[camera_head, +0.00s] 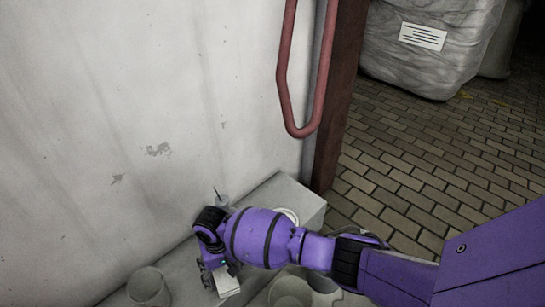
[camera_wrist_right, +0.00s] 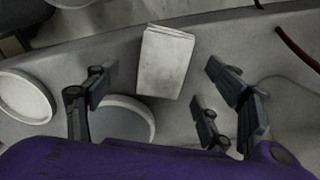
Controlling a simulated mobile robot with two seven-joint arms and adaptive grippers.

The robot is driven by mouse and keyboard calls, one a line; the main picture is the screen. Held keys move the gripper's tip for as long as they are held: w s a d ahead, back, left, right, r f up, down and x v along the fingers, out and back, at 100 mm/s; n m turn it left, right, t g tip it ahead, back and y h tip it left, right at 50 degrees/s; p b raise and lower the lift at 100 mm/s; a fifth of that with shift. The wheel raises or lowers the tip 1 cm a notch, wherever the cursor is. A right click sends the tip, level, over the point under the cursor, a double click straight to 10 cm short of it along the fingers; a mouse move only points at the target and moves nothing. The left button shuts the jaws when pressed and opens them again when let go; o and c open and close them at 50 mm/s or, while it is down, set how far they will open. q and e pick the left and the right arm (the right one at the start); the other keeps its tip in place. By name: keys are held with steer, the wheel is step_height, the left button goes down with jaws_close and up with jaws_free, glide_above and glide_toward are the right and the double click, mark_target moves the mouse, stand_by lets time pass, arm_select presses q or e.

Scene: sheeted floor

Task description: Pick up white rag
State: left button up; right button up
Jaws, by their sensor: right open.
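The white rag (camera_wrist_right: 165,62) is a folded, pale, flat rectangle lying on the grey sheeted surface. In the head view the rag (camera_head: 228,285) shows just beside my right gripper (camera_head: 210,274), partly covered by it. In the right wrist view my right gripper (camera_wrist_right: 158,88) is open, with dark fingers spread to the left and right of the rag's near end. Nothing is held between them, and the rag lies a little beyond the fingertips. My left gripper is not in view.
In the wrist view, a round pale dish (camera_wrist_right: 26,97) is at the left and another round container (camera_wrist_right: 127,112) is close to the left finger. A bucket-like container (camera_head: 148,287) stands by the wall. A red pipe (camera_head: 304,100) hangs on the wall.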

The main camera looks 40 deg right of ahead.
mark_target(224, 276)
steer(key=f+b, duration=0.2)
steer(key=f, duration=0.1)
steer(key=w+f+b, duration=0.1)
steer(key=shift+a+f, duration=0.25)
steer(key=shift+f, duration=0.15)
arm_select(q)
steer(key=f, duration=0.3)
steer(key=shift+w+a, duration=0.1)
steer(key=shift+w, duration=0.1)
arm_select(e)
steer(key=shift+r, duration=0.15)
steer(key=c, duration=1.4)
steer(key=shift+o, duration=0.2)
